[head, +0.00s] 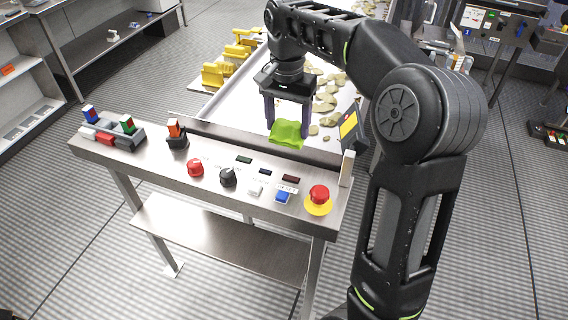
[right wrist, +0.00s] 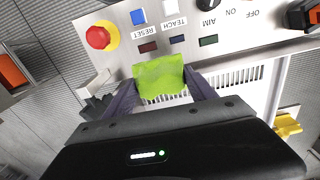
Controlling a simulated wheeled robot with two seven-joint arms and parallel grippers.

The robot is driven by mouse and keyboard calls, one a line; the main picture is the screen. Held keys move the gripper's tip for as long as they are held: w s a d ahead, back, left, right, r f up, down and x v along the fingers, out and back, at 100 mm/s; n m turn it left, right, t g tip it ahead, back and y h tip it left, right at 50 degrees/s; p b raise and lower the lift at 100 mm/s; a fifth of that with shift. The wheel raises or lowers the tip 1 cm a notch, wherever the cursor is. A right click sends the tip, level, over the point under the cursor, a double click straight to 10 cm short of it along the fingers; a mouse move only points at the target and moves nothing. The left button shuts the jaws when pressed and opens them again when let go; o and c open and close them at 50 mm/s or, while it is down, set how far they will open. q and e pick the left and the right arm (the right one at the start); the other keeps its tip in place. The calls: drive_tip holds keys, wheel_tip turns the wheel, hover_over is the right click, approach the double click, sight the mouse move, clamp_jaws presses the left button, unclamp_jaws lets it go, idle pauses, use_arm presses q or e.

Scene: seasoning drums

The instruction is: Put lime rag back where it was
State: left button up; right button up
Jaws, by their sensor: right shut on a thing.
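The lime rag (head: 287,132) is a small bright green cloth at the back edge of the steel control panel, in the head view. My right gripper (head: 288,118) points down from above and is shut on the rag. In the right wrist view the rag (right wrist: 160,76) hangs between the two fingers of the gripper (right wrist: 165,92), near the panel edge. Whether the rag touches anything below it, I cannot tell. My left gripper is not in view.
The control panel (head: 225,180) carries a red emergency button (head: 319,195), a black knob (head: 228,176), a red knob (head: 196,167) and several small switches. Behind it a conveyor tray (head: 232,103) holds chip-like pieces (head: 325,103). Yellow parts (head: 222,70) stand left of the tray.

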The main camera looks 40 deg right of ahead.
sight(286, 136)
drive_tip(key=shift+w+a+r, duration=0.1)
drive_tip(key=shift+a, duration=0.05)
drive_tip(key=shift+f+b, duration=0.3)
drive_tip(key=shift+f, duration=0.1)
wheel_tip(286, 136, down, 2)
drive_tip(key=shift+f+b, duration=0.25)
drive_tip(key=shift+b, duration=0.35)
wheel_tip(286, 136, down, 2)
drive_tip(key=shift+f+p, duration=0.2)
drive_tip(key=shift+p, duration=0.25)
drive_tip(key=shift+f, duration=0.3)
